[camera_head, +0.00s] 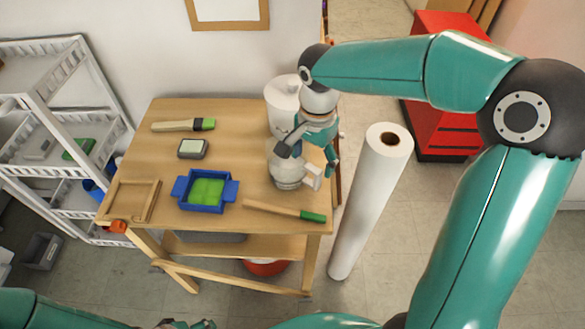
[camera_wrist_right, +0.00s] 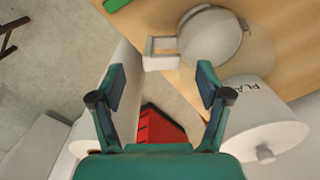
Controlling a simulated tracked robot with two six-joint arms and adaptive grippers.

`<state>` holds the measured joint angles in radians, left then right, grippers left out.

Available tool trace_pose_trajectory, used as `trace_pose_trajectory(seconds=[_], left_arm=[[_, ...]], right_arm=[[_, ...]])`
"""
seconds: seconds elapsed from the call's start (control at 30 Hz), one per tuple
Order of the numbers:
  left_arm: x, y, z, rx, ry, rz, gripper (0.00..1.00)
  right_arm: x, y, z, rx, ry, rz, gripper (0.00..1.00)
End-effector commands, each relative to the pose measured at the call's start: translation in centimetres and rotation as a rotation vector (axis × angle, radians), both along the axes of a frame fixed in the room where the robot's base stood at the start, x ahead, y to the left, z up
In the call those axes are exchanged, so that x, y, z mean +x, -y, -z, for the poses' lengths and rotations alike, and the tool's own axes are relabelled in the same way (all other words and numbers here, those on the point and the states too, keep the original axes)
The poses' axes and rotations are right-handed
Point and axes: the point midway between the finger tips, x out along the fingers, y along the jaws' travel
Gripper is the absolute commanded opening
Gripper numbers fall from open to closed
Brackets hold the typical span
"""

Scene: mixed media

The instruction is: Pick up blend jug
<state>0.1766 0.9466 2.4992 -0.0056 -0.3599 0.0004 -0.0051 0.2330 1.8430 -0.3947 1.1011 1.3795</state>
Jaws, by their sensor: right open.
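The blend jug (camera_head: 287,173), a pale rounded vessel with a square white handle, stands on the wooden table near its right edge. My right gripper (camera_head: 308,158) is open and empty above it, hiding part of its top. In the right wrist view the jug (camera_wrist_right: 210,38) lies beyond the fingertips, with its handle (camera_wrist_right: 153,60) roughly in line with the gap between the open fingers (camera_wrist_right: 161,78). No contact with the handle is clear. A small part of my left gripper (camera_head: 181,324) shows at the bottom edge; its state is unclear.
A white lidded canister (camera_head: 282,99) stands just behind the jug; lettering shows on it in the wrist view (camera_wrist_right: 262,122). A green-ended wooden tool (camera_head: 270,209) lies in front. A tall white roll (camera_head: 368,190) stands right of the table. A blue tray (camera_head: 184,203) sits left.

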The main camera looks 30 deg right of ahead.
Motion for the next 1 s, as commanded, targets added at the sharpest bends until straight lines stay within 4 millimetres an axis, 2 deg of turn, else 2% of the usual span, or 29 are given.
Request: trace_pose_trajectory(seconds=[0.1,0.47,0.7,0.8,1.0], left_arm=[[0.0,0.0,0.3,0.000,0.000,0.000,0.66],[0.0,0.0,0.3,0.000,0.001,0.000,0.66],[0.0,0.0,0.3,0.000,0.001,0.000,0.66],[0.0,0.0,0.3,0.000,0.001,0.000,0.66],[0.0,0.0,0.3,0.000,0.000,0.000,0.66]], right_arm=[[-0.1,0.1,2.3,-0.001,-0.004,0.001,0.77],[0.2,0.1,5.0,0.000,-0.002,0.001,0.77],[0.5,0.3,8.4,0.000,-0.002,0.001,0.77],[0.5,0.3,9.1,0.000,0.000,0.001,0.77],[0.5,0.3,9.2,0.000,0.001,0.001,0.77]])
